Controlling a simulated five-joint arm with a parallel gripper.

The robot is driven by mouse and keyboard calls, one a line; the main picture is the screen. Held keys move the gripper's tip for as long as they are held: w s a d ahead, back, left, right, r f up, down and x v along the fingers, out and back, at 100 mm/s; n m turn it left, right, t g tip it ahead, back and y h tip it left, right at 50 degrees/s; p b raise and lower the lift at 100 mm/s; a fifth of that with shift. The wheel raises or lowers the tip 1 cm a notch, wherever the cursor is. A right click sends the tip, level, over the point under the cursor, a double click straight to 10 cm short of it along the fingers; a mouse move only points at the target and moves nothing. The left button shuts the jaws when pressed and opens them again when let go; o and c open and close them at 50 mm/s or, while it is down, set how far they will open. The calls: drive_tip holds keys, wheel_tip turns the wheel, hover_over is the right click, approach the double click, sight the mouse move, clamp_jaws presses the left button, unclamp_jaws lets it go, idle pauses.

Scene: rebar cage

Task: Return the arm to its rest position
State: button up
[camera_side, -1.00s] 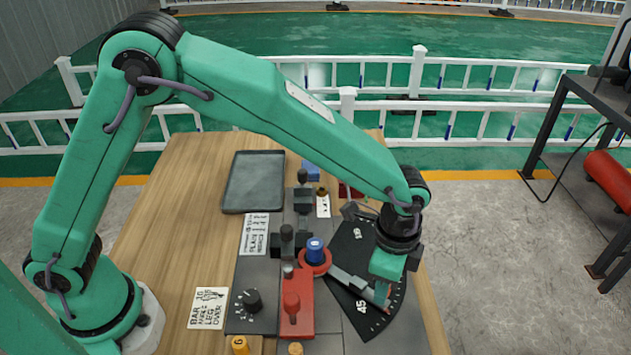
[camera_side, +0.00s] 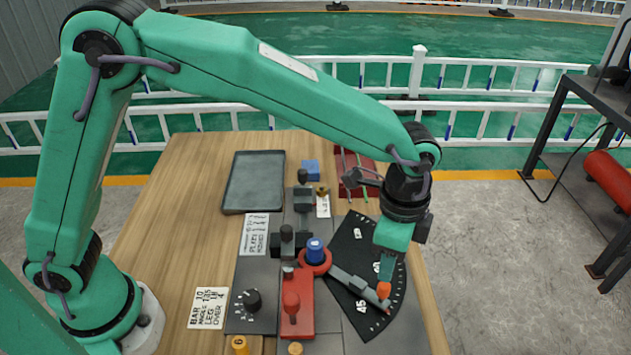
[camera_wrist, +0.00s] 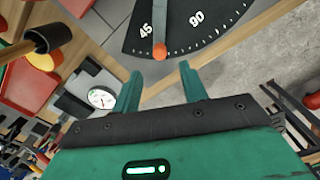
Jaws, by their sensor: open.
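My gripper (camera_side: 386,268) is above the right part of the bench, over the black angle dial (camera_side: 366,250). In the wrist view its two green fingers (camera_wrist: 162,88) stand apart with nothing between them. The bending lever (camera_side: 350,281) lies across the dial, and its orange end knob (camera_side: 383,290) is close below the fingers in the side view. In the wrist view the orange knob (camera_wrist: 160,50) shows beyond the fingertips, near the 45 mark. Whether the fingers touch the knob cannot be told.
A blue-capped post on a red ring (camera_side: 315,257) and a red handle (camera_side: 291,305) stand left of the lever. A dark tray (camera_side: 253,182) lies at the back left, and a red rack with thin rods (camera_side: 357,175) at the back.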

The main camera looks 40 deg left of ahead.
drive_tip(key=s+a+r+n+t+h, duration=0.1)
drive_tip(key=a+r+n, duration=0.2)
drive_tip(key=a+r, duration=0.35)
drive_tip(key=s+a+r+n+t, duration=0.1)
drive_tip(key=s+a+r+n, duration=0.2)
drive_tip(key=a, duration=0.7)
drive_tip(key=s+a+r+n+t+y, duration=0.1)
drive_tip(key=s+a+r+n+t, duration=0.1)
drive_tip(key=s+a+n, duration=0.6)
drive_tip(key=shift+s+a+t, duration=0.8)
drive_tip(key=shift+s+a, duration=0.9)
drive_tip(key=shift+a, duration=1.4)
drive_tip(key=shift+o, duration=0.3)
drive_tip(key=shift+r, duration=0.1)
